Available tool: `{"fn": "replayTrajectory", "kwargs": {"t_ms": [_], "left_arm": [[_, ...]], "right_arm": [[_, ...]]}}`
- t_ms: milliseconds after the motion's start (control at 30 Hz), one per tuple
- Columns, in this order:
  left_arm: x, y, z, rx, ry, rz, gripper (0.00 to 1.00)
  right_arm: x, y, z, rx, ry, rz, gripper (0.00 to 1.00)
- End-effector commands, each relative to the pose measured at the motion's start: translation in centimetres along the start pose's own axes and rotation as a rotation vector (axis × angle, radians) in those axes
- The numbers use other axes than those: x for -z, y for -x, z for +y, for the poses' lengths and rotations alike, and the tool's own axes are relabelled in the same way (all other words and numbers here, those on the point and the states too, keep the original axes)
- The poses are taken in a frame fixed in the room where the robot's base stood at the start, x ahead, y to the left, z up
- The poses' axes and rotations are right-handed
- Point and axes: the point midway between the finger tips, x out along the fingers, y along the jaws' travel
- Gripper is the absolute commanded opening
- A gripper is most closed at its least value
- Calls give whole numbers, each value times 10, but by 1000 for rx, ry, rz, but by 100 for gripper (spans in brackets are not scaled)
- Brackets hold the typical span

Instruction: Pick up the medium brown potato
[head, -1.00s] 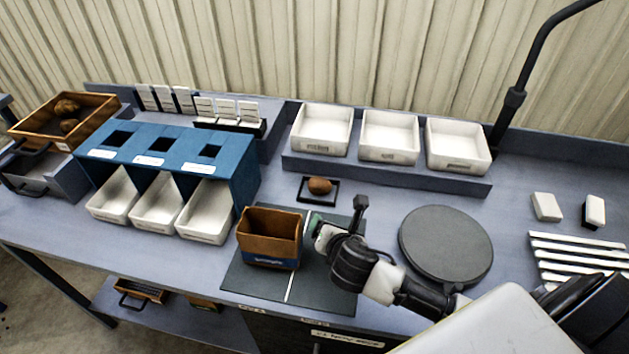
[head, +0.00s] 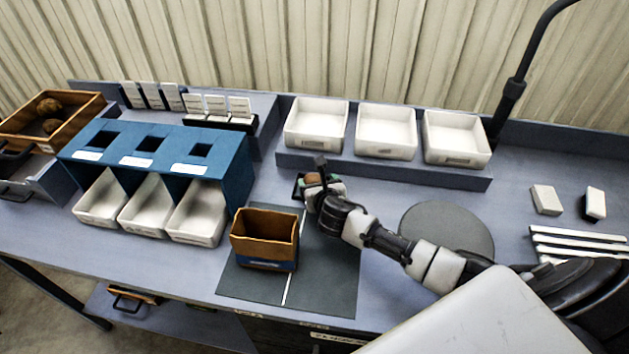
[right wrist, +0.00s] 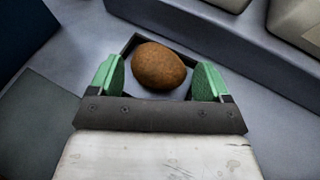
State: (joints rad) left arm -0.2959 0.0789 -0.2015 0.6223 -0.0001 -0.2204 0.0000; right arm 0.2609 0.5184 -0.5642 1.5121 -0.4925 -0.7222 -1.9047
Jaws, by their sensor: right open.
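A brown potato (right wrist: 158,66) lies on a small dark-rimmed tray (right wrist: 129,48) in the right wrist view. In the head view the potato (head: 313,178) is partly hidden by my right gripper (head: 318,185). My right gripper is open, and its green fingertips (right wrist: 160,78) stand on either side of the potato. Gaps show between the potato and both fingers in the right wrist view. Two more brown potatoes (head: 49,106) lie in the wooden crate (head: 85,112) at the far left. My left gripper is not in view.
A brown open box (head: 264,224) stands on the dark mat (head: 327,270). A blue stand (head: 222,172) with white bins is at left. White trays (head: 386,150) sit on a raised shelf behind the potato. A round grey disc (head: 445,225) is at right, partly behind my arm.

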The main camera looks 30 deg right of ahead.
Motion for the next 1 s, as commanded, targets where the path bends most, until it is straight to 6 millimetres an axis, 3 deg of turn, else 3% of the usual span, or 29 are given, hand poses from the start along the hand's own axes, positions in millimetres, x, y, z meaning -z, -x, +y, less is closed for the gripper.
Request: {"fn": "replayTrajectory", "kwargs": {"t_ms": [200,433,700,1000], "left_arm": [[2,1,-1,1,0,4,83],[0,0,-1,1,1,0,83],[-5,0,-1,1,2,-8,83],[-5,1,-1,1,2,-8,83]], "right_arm": [[1,-20,1,0,0,1,78],[1,-20,0,-1,0,0,78],[1,-20,0,-1,0,0,42],[-3,-19,0,-1,0,-1,42]]}}
